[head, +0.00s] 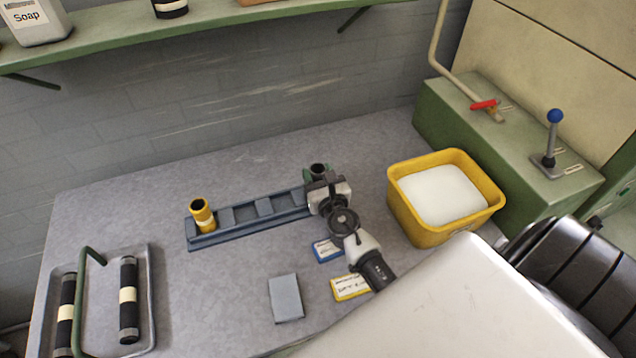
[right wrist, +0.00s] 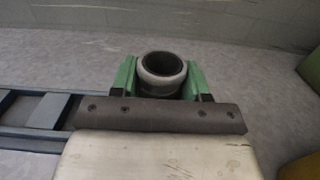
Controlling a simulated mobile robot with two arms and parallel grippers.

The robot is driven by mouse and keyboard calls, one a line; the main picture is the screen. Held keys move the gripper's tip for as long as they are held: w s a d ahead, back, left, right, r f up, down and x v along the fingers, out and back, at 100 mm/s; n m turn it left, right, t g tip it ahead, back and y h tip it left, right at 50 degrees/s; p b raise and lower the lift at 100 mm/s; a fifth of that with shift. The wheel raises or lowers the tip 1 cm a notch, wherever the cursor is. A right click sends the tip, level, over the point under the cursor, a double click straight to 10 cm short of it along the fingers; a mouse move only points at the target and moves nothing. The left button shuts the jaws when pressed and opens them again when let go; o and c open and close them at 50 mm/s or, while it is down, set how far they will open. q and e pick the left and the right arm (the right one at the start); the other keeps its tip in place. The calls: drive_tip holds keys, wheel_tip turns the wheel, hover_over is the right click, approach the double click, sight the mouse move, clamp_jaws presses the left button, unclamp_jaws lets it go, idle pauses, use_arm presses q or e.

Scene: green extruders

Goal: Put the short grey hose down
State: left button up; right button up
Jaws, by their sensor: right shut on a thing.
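The short grey hose (head: 318,169) stands upright at the far right end of the blue rack (head: 240,232). In the right wrist view the hose (right wrist: 162,72) shows a pale grey rim and a dark opening. My right gripper (right wrist: 162,82) is shut on it, with one green finger on each side. In the head view my right gripper (head: 317,174) hides the hose's lower part and that end of the rack. I cannot tell whether the hose sits in the rack or is held just above it. My left gripper is not in view.
A yellow hose piece (head: 202,214) stands in the rack's left end. A yellow bin (head: 447,232) with white contents is right of my gripper. A tray (head: 148,270) with two black hoses is at left. A grey block (head: 286,298) and two cards lie in front. A shelf (head: 110,52) hangs behind.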

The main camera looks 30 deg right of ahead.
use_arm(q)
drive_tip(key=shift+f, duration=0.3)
use_arm(e)
drive_tip(key=shift+d+f, duration=0.1)
drive_tip(key=shift+f, duration=0.35)
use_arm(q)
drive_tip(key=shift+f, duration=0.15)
use_arm(e)
drive_tip(key=shift+f, duration=0.1)
drive_tip(key=o, duration=0.6)
drive_tip(key=shift+f, duration=0.1)
drive_tip(key=o, duration=0.4)
drive_tip(key=shift+o, duration=0.2)
